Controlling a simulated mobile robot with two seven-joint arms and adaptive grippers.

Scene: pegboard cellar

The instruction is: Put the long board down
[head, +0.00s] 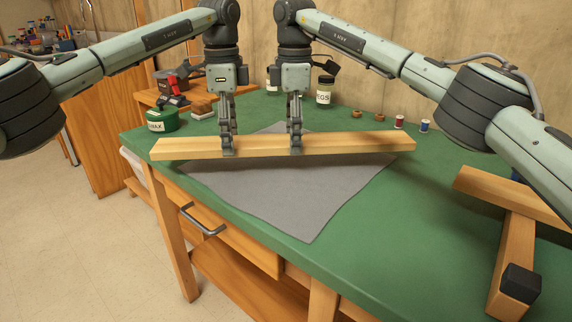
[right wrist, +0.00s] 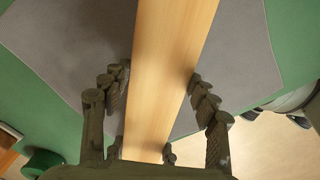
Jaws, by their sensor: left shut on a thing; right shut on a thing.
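The long board (head: 345,143) is a pale wooden plank held level, crosswise over the grey cloth (head: 310,205) on the green bench. My left gripper (head: 228,148) is shut on it left of its middle. My right gripper (head: 295,146) is shut on it close by, near its middle. In the right wrist view the board (right wrist: 170,70) runs between the fingers of my right gripper (right wrist: 160,100), with the grey cloth (right wrist: 70,40) beneath.
A green tin (head: 162,122) stands at the bench's left edge. A jar (head: 324,92), small rings (head: 357,114) and thread spools (head: 399,122) stand at the back. Crossed wooden pieces (head: 515,245) stand at the right. The green bench top (head: 400,220) is clear right of the cloth.

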